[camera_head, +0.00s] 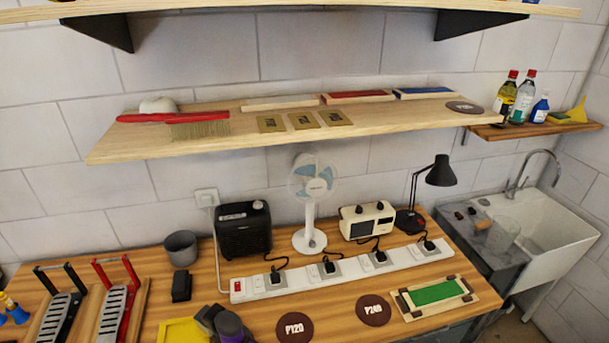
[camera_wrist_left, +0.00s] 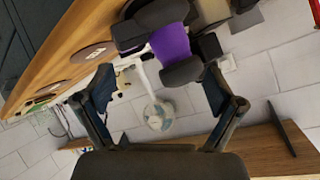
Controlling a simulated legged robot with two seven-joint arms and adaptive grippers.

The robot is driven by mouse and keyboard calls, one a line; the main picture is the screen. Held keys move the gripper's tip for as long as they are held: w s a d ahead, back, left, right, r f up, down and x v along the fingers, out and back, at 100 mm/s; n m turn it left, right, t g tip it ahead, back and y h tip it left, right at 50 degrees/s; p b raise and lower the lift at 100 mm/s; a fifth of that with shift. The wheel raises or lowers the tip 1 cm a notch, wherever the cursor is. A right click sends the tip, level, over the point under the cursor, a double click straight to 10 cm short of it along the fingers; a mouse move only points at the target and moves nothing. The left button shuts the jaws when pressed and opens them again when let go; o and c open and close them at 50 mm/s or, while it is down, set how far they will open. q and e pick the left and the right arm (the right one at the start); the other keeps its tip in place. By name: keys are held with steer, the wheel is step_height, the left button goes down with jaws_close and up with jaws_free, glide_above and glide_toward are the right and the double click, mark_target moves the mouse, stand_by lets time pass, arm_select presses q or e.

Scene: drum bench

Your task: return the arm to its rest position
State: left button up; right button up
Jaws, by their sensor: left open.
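My left gripper (camera_wrist_left: 158,85) shows in the left wrist view with its two dark fingers spread wide apart. Nothing is held between the fingertips. Past the fingers is a dark grey object with a purple band (camera_wrist_left: 171,44), apart from the fingers as far as I can see. What looks like the same object (camera_head: 230,326) stands at the bottom edge of the head view, partly cut off. I cannot make out my left arm clearly in the head view. My right gripper is in neither view.
The wooden bench (camera_head: 340,318) holds a power strip (camera_head: 335,272), a fan (camera_head: 310,205), a black box (camera_head: 243,230), a radio (camera_head: 367,221), a lamp (camera_head: 440,172) and a grey cup (camera_head: 181,248). A shelf (camera_head: 250,136) with a red-handled brush (camera_head: 199,130) overhangs it. A sink (camera_head: 550,235) stands right.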

arm_select(q)
steer(key=s+f+n+g, duration=0.4)
steer(key=s+f+g, duration=0.65)
steer(key=s, duration=0.55)
step_height(320, 180, down, 26)
steer(key=t+b, duration=0.1)
steer(key=b, duration=0.1)
steer(key=s+a+f+g+b, duration=0.1)
steer(key=s+a+f+b, duration=0.1)
steer(key=s+f, duration=1.7)
steer(key=shift+s+a+f+m+h, duration=0.25)
steer(key=shift+a+f+m, duration=0.2)
steer(key=shift+f, duration=0.4)
